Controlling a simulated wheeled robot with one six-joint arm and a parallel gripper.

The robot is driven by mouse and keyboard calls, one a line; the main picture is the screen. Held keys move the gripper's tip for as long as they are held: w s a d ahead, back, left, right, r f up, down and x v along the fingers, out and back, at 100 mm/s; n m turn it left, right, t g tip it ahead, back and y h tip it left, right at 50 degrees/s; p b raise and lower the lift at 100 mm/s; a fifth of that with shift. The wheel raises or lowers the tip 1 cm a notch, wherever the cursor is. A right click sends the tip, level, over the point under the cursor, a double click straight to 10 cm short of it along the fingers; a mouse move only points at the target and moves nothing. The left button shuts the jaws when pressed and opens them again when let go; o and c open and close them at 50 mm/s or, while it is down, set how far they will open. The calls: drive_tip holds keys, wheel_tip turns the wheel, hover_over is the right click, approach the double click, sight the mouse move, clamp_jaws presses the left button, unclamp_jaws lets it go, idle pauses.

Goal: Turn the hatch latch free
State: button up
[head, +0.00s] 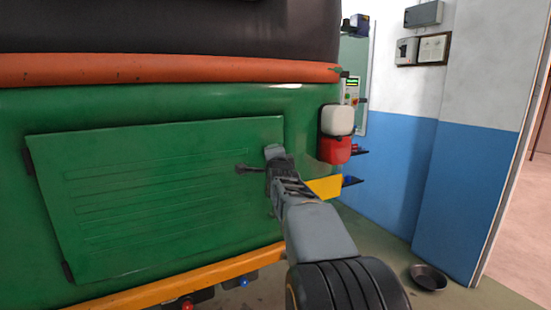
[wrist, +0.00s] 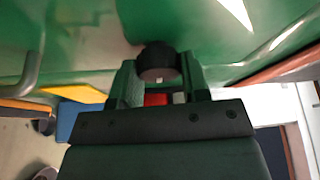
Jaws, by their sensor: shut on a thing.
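The green hatch (head: 150,190) is closed, flat against the back of the green rickshaw, with dark hinges on its left edge. The dark hatch latch (head: 246,169) is at the hatch's right edge, with a bar pointing left, about level. My gripper (head: 273,162) is at the latch and hides part of it. In the wrist view the latch's dark round end (wrist: 157,60) sits between the two fingers of my gripper (wrist: 159,80), which are shut on it.
An orange bumper (head: 180,282) runs below the hatch. A dark bowl (head: 428,278) lies on the floor. The floor at right is mostly clear.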

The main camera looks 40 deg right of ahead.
idle(0.6)
drive_tip(key=o, duration=0.9)
drive_tip(key=b+v, duration=0.1)
drive_tip(key=v, duration=1.2)
drive_tip(key=shift+s+a+b, duration=0.25)
drive_tip(key=shift+s+b, duration=0.1)
drive_tip(key=shift+b, duration=0.05)
drive_tip(key=s+a+f+n+g+y+p, duration=0.2)
drive_tip(key=a+f+n+g+y+p, duration=0.55)
drive_tip(key=a+n, duration=0.55)
drive_tip(key=s+a+f+n+g+p, duration=0.1)
drive_tip(key=s+a+f+n, duration=0.1)
drive_tip(key=s+f+n, duration=0.1)
drive_tip(key=s+a+f+n+g+y+p, duration=0.1)
drive_tip(key=s+a+f+n+g+p, duration=0.1)
drive_tip(key=s+f+n, duration=0.1)
drive_tip(key=s+a+f+n+g+y+p, duration=0.1)
drive_tip(key=s+a+f+n+g, duration=0.1)
drive_tip(key=s, duration=0.3)
drive_tip(key=shift+s+a+f+n+p, duration=0.1)
drive_tip(key=shift+a+f+n+p, duration=0.3)
drive_tip(key=shift+a+f, duration=0.15)
